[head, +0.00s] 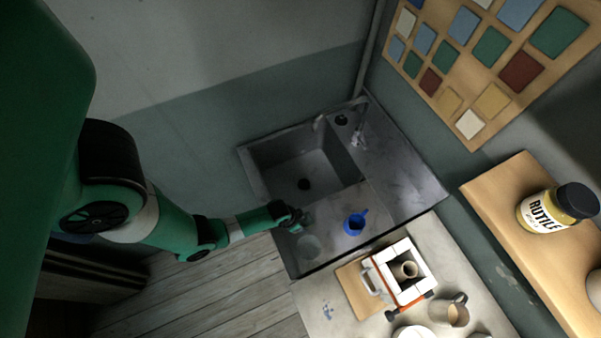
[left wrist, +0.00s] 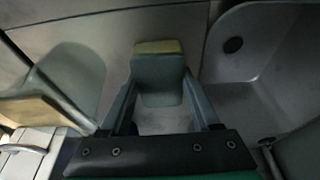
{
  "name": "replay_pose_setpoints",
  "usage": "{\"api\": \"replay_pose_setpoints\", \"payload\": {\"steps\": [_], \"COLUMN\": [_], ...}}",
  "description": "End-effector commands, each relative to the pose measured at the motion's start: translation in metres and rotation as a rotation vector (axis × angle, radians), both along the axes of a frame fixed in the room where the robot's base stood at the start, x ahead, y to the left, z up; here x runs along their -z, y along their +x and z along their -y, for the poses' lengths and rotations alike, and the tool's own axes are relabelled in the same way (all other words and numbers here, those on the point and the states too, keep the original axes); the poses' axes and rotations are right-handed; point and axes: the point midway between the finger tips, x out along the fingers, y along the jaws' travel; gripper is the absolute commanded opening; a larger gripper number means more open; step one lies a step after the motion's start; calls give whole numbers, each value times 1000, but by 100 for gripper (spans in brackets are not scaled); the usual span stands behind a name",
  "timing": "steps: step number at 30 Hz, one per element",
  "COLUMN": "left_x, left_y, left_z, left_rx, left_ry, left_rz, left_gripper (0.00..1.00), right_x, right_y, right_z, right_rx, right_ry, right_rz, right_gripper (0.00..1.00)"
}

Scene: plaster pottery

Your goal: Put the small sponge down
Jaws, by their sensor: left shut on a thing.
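In the left wrist view, the small sponge (left wrist: 158,68), a grey-green block with a yellowish top edge, is between the two fingers of my left gripper (left wrist: 160,95). The gripper is shut on it. In the head view, my left gripper (head: 291,216) is over the left edge of the grey sink counter, below and left of the basin. The sponge cannot be made out there. In the wrist view, the grey counter lies behind the sponge; I cannot tell whether the sponge touches it. My right gripper is in neither view.
A small open kiln (head: 405,270) and a mug (head: 450,311) stand on the lower worktop.

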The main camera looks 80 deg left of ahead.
Motion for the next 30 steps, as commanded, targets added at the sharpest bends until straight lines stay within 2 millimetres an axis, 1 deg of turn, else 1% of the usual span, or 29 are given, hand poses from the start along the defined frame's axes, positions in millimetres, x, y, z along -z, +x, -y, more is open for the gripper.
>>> {"api": "replay_pose_setpoints", "payload": {"steps": [5,6,10,17,21,23,29,30], "left_x": [4,2,2,2,-6,-15,-53,-62], "left_y": [0,0,0,0,-1,-3,-15,-17], "left_z": [0,0,0,0,0,1,4,5], "left_rx": [0,0,0,0,0,0,0,0], "left_ry": [0,0,0,0,0,0,0,0], "left_rz": [0,0,0,0,0,1,1,0], "left_gripper": [0,70,93,93,93,93,93,93], "right_x": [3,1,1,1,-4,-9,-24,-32], "right_y": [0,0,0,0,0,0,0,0], "right_z": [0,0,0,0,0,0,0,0], "right_rx": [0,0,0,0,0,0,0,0], "right_ry": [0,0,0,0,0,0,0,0], "right_rz": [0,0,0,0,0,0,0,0], "right_gripper": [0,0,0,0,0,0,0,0]}}
